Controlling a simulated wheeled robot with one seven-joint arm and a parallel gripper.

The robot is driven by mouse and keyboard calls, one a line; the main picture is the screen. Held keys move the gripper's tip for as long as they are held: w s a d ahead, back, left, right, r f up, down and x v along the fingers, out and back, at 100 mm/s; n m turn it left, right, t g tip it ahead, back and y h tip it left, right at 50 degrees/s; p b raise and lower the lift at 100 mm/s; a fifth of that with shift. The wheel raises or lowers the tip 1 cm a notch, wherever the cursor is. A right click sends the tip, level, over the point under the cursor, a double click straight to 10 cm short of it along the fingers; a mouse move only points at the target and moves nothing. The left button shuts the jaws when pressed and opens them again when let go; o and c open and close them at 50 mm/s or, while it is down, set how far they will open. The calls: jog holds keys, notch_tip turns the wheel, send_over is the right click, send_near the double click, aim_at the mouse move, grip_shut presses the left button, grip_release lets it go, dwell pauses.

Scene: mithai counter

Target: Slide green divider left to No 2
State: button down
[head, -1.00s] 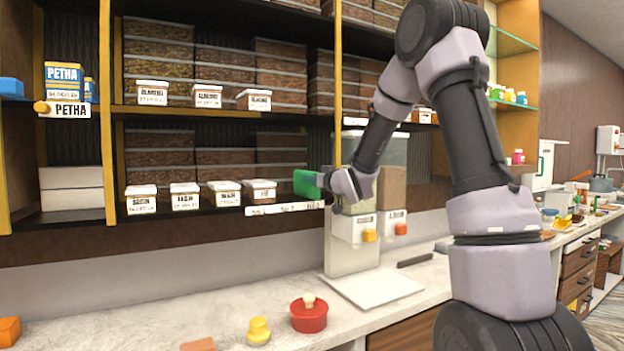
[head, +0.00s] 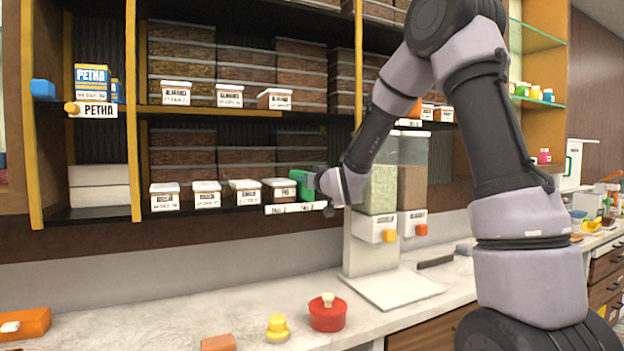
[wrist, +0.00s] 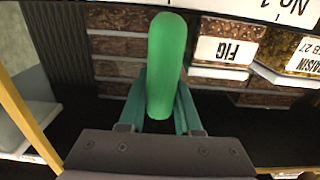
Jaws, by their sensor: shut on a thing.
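The green divider (head: 299,181) stands upright on the lower shelf, at the right end of the row of small white-lidded boxes. My gripper (head: 314,184) is shut on it from the front right. In the wrist view the green divider (wrist: 167,62) rises between the two fingers of my gripper (wrist: 160,112), close beside the box labelled FIG (wrist: 222,52); I cannot tell whether they touch. A white label strip (head: 296,208) runs along the shelf edge below the divider. Its No 1 mark (wrist: 290,10) shows in the wrist view; the strip's writing is small in the head view.
Small boxes (head: 206,194) stand left of the divider, with stacked brown boxes (head: 190,158) behind. A yellow post (head: 358,60) and dispensers (head: 380,190) stand to the right. On the counter below are a red pot (head: 327,314) and a yellow weight (head: 278,328).

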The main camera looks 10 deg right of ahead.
jog(key=c, duration=0.6)
grip_release()
jog(key=v, duration=1)
jog(key=shift+s, duration=0.4)
jog(key=shift+d, duration=0.15)
jog(key=s+d+m+g+h, duration=0.5)
jog(key=s+d, duration=0.5)
jog(key=s+d+m+g+y, duration=0.1)
jog(key=s+g, duration=0.4)
jog(key=s, duration=1.3)
jog(key=shift+f+m+y, duration=0.3)
jog(key=shift+m, duration=0.6)
